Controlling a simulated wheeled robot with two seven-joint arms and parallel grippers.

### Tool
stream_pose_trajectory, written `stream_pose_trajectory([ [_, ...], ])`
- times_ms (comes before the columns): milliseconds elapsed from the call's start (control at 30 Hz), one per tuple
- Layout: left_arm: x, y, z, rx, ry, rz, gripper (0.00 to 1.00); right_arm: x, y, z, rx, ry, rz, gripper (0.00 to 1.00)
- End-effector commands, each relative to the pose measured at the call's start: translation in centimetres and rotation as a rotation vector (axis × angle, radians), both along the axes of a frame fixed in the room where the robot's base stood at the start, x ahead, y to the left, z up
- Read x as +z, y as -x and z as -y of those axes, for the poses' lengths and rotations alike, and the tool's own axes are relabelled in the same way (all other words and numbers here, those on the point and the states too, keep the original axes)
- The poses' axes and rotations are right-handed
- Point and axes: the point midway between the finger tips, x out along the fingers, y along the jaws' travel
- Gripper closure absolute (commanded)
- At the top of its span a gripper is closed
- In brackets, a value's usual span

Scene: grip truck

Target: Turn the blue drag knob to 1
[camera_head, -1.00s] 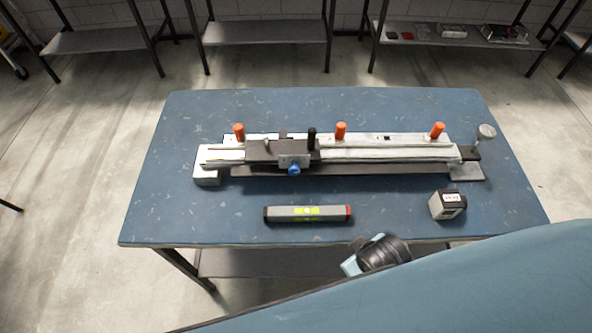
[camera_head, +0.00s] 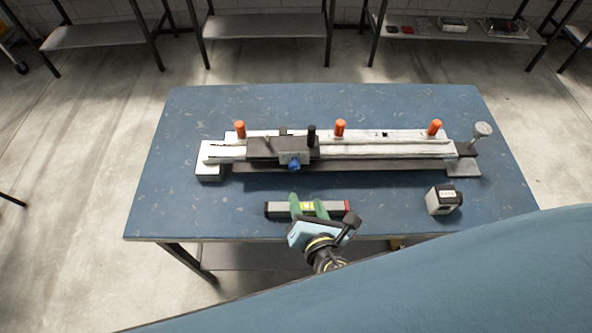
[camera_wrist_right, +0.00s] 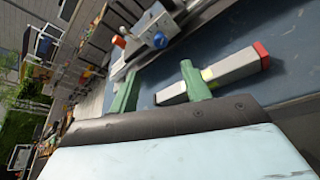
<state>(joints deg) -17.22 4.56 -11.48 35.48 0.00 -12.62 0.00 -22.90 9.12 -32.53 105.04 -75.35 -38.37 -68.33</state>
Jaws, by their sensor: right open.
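The blue drag knob (camera_head: 294,164) sits on the front of a dark carriage (camera_head: 262,147) near the left end of a long metal rail device on the blue table. It also shows in the right wrist view (camera_wrist_right: 160,40), beyond the fingers. My right gripper (camera_head: 309,202) is open, with its two green fingers apart and pointing toward the device. In the head view the fingers overlap the level and are short of the knob. In the right wrist view the gripper (camera_wrist_right: 157,85) has nothing between its fingers. I cannot read any numbers near the knob. My left gripper is not in view.
A grey level with red and black ends (camera_head: 335,208) lies in front of the device. A small box-shaped gauge (camera_head: 444,200) stands at the right. Orange handles (camera_head: 340,127) and a black post (camera_head: 311,134) rise from the device. The table (camera_head: 180,215) is clear at front left.

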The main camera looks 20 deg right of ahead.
Motion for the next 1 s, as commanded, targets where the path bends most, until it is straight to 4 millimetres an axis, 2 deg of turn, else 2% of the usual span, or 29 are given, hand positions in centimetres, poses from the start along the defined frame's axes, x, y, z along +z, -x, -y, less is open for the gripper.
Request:
stream_pose_trajectory([
  [500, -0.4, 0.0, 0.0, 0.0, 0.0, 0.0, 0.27, -3.3, -9.5, 0.8, -0.005, -0.006, 0.0, 0.52],
  [700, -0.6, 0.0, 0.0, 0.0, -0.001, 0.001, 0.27, -4.0, -11.3, 1.0, -0.006, -0.005, -0.001, 0.52],
  [1000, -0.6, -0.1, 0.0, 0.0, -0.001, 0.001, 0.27, -4.1, -11.7, 1.0, -0.006, -0.007, -0.002, 0.52],
])
